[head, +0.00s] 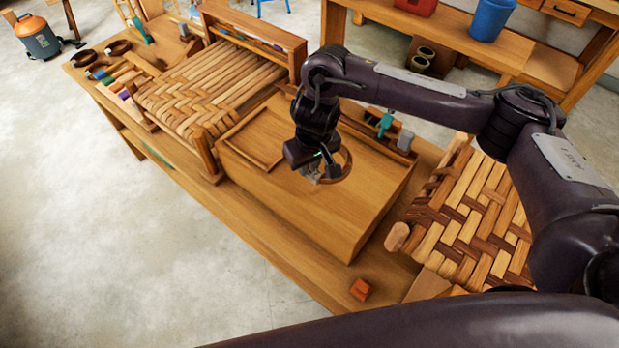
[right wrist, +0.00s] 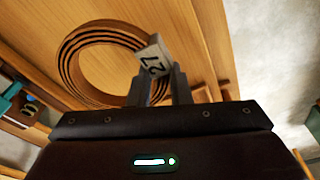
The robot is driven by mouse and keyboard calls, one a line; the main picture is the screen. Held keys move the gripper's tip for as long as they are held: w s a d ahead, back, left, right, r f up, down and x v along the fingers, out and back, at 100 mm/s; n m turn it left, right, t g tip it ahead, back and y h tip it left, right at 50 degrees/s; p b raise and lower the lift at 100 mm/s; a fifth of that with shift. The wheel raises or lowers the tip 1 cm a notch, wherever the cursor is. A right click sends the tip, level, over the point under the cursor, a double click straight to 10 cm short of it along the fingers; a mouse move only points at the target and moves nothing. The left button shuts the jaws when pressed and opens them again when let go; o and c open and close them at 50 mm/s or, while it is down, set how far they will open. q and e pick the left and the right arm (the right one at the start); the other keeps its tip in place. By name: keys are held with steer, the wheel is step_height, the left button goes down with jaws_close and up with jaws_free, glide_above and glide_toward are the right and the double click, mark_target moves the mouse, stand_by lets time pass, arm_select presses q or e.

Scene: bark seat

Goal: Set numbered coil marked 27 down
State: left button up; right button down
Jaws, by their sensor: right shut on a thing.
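The numbered coil (right wrist: 77,68) is a ring of brown bark strip with a pale tag (right wrist: 153,58) marked 27. My right gripper (right wrist: 157,80) is shut on it at the tag. In the head view the coil (head: 347,163) shows partly behind my right gripper (head: 322,172), over the wooden box top (head: 335,205) on the bench. I cannot tell whether the coil touches that surface. My left gripper is not in view.
A woven seat frame (head: 205,95) stands left of the box, and another woven seat (head: 475,215) lies to the right. A small orange block (head: 360,289) sits near the bench's front edge. A green-handled tool (head: 385,122) is behind the box. The box's front top is clear.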

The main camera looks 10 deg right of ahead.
mark_target(309, 185)
steer(key=shift+f, duration=0.85)
step_height(309, 185, down, 3)
steer(key=shift+s+r+b, duration=0.1)
steer(key=shift+r+b, duration=0.1)
steer(key=shift+b, duration=0.55)
steer(key=shift+f, duration=0.3)
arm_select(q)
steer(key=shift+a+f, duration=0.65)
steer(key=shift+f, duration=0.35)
arm_select(e)
steer(key=shift+f, duration=0.15)
steer(key=c, duration=1.3)
jaws_free()
